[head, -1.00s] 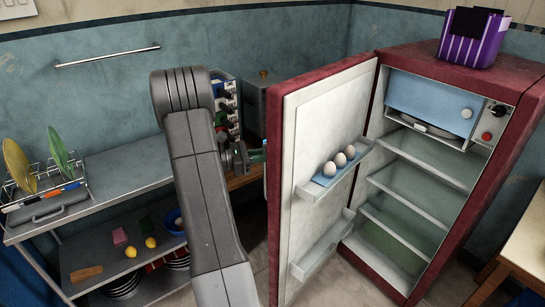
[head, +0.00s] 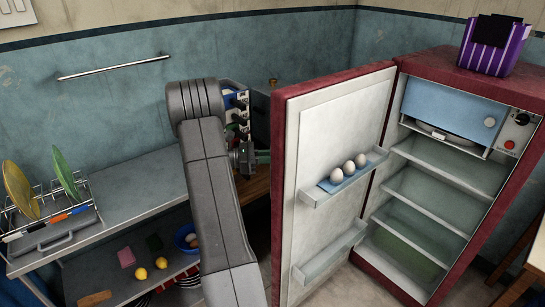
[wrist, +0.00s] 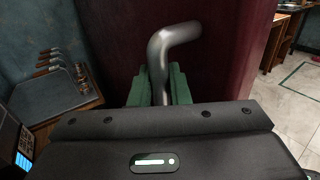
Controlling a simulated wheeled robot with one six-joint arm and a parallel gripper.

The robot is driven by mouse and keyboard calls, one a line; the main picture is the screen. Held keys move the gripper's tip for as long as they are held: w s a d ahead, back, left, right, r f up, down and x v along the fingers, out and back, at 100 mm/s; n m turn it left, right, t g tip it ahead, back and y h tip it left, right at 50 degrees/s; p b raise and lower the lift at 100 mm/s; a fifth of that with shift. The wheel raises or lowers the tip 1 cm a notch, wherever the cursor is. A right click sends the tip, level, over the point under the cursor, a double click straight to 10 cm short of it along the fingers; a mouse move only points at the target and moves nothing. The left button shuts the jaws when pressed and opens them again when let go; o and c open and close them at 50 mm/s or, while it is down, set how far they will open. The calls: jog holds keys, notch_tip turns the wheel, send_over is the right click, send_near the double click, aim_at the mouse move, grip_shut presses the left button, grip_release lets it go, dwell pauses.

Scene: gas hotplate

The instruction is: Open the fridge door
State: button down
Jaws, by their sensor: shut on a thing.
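The red fridge (head: 455,72) stands at the right in the head view. Its door (head: 338,130) is swung wide open, and its white inner side with egg shelf faces right. The door's red outer side fills the middle of the wrist view (wrist: 225,60). My gripper (wrist: 160,88) has green finger pads, and they are shut around the bent metal door handle (wrist: 172,40).
A grey counter (head: 125,200) with a dish rack (head: 45,208) stands at the left, with a lower shelf of small items. A hotplate (wrist: 55,95) lies left of the door. A purple box (head: 490,45) sits on the fridge. A wooden table (head: 530,235) stands at the right edge.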

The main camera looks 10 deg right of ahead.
jog(key=c, duration=1.4)
grip_release()
jog(key=shift+c, duration=0.2)
jog(key=shift+a, duration=0.1)
jog(key=a+b, duration=0.1)
jog(key=a, duration=1.2)
jog(key=shift+w+a, duration=0.3)
jog(key=shift+d, duration=0.15)
jog(key=d+p, duration=0.1)
jog(key=d, duration=1.2)
jog(key=shift+s+d, duration=0.3)
jog(key=shift+s, duration=0.05)
